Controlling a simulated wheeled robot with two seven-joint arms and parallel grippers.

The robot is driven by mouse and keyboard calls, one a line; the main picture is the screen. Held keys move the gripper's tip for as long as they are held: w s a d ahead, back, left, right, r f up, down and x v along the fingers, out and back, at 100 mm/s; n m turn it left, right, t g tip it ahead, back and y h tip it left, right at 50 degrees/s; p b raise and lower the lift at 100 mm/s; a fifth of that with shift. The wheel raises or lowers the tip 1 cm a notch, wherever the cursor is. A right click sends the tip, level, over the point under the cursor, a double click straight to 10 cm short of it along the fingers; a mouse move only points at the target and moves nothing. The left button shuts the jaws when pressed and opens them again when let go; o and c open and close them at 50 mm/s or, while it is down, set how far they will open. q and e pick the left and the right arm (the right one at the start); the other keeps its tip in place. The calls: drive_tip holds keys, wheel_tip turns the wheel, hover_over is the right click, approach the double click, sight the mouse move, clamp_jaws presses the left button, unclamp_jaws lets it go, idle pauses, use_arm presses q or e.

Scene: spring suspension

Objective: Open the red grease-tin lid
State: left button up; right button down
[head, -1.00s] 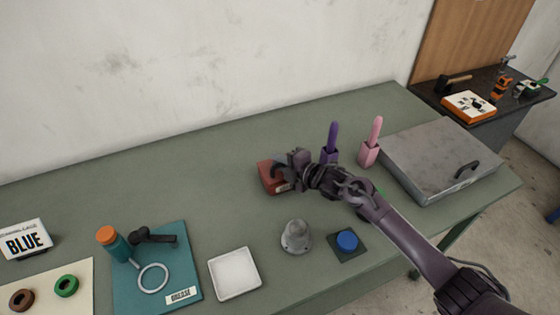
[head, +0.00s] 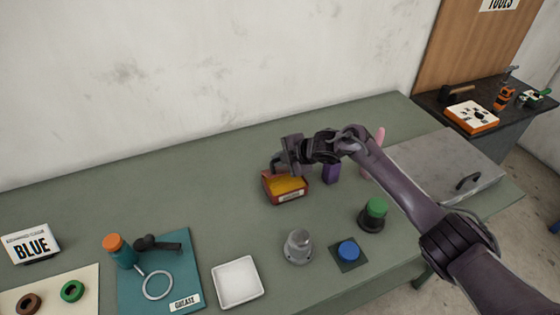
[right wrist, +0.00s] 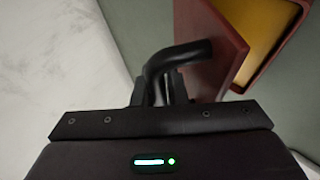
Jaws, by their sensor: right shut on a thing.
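The red grease tin (head: 289,195) stands on the green table, with yellow grease (head: 288,185) showing inside. Its red lid stands raised at the back of the tin, mostly hidden behind my gripper in the head view. In the right wrist view the lid (right wrist: 215,45) carries a black curved handle (right wrist: 175,60), and the yellow inside of the tin (right wrist: 262,25) shows beyond it. My right gripper (head: 282,163) is shut on the lid's handle. My left gripper is not in view.
Purple and pink holders stand right of the tin, partly behind my arm. A grey metal case (head: 450,165) lies at the right. In front are a grey cone (head: 298,246), a blue button (head: 348,250), a green-topped knob (head: 375,212) and a white tray (head: 237,282).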

idle(0.3)
drive_tip(key=c, duration=1.7)
unclamp_jaws()
drive_tip(key=shift+b+v, duration=0.85)
drive_tip(key=shift+v, duration=3.1)
